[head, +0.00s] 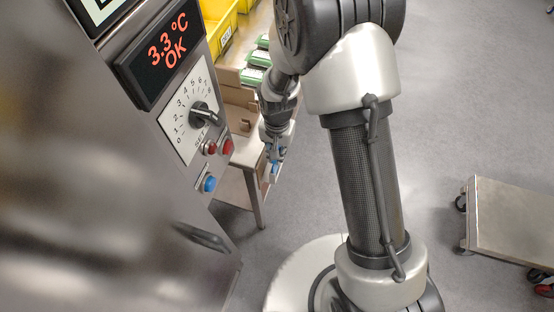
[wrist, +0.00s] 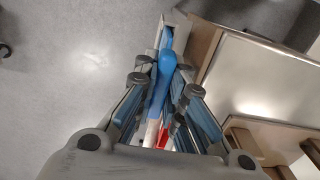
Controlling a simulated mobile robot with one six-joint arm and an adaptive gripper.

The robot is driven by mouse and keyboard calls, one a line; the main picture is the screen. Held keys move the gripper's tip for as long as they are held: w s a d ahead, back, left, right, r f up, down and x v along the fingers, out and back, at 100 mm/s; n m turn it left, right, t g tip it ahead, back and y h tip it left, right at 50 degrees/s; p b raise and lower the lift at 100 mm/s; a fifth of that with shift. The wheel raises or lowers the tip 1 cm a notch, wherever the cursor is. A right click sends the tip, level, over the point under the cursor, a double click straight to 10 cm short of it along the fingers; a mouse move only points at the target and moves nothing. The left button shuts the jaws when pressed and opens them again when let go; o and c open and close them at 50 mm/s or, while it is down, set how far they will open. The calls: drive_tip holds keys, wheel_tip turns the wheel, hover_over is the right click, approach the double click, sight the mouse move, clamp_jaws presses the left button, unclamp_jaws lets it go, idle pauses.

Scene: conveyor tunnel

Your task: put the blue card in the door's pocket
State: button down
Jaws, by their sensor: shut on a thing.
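My gripper (head: 274,167) hangs over the floor beside a low table, to the right of the steel panel. In the wrist view, its fingers (wrist: 166,68) are closed around a narrow blue piece, which I take to be the blue card (wrist: 158,95), seen nearly edge-on. White and red patches show below the blue, between the fingers. A pale grey edge with blue beside it shows just beyond the fingertips; I cannot tell what it belongs to. In the head view the held piece is small and mostly hidden by the fingers. I cannot make out the door's pocket in either view.
The steel panel has a display (head: 166,47) reading 3.3°C OK, a dial (head: 203,113), red buttons (head: 227,147), a blue button (head: 208,183) and a handle (head: 202,237). Yellow bins (head: 217,22) stand behind. A cart (head: 512,222) is at right. The floor (head: 450,120) between is clear.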

drive_tip(key=shift+r, duration=0.2)
idle(0.5)
drive_tip(key=shift+r+p, duration=1.1)
drive_tip(key=shift+r, duration=0.25)
drive_tip(key=shift+r+p, duration=2.3)
drive_tip(key=shift+r, duration=0.9)
